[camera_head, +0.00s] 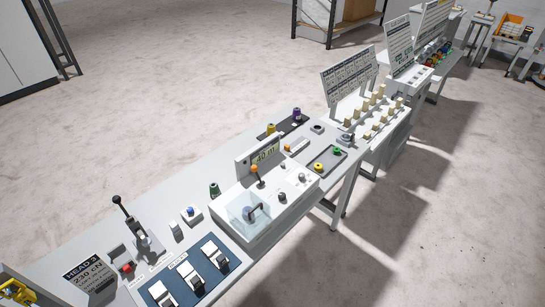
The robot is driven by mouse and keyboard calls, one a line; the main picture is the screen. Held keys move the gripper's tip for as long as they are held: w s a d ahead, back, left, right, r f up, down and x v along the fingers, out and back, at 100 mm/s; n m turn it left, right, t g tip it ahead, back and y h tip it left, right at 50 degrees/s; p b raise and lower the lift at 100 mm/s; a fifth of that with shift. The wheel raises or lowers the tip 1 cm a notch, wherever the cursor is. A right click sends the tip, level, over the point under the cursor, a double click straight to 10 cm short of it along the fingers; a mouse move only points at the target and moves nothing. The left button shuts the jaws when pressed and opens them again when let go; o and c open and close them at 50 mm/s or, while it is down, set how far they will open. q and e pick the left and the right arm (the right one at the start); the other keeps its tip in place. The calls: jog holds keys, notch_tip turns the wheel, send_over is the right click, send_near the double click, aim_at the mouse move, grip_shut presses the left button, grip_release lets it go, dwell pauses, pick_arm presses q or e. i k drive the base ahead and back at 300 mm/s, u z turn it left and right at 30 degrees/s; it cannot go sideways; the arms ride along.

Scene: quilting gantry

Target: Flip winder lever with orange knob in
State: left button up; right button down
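An upright lever with an orange knob (254,169) stands on the white machine box (293,206), in front of a small display panel. A second, smaller orange knob (287,147) sits at the left end of a low light-coloured piece (298,145) on the bench behind the box. I cannot tell from this view which of the two is the winder lever.
A clear cover (248,211) is on the box's near left. A black-knobbed lever (124,211) and a blue switch panel (193,281) lie nearer. Thread spools (297,114) stand behind; a dark tray (327,160) is at right. Floor is open on both sides.

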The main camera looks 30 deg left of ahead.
aim_at(254, 168)
jog(key=u, duration=0.25)
jog(key=i, duration=0.55)
jog(key=u, duration=0.9)
jog(key=i, duration=0.45)
jog(key=u, duration=0.5)
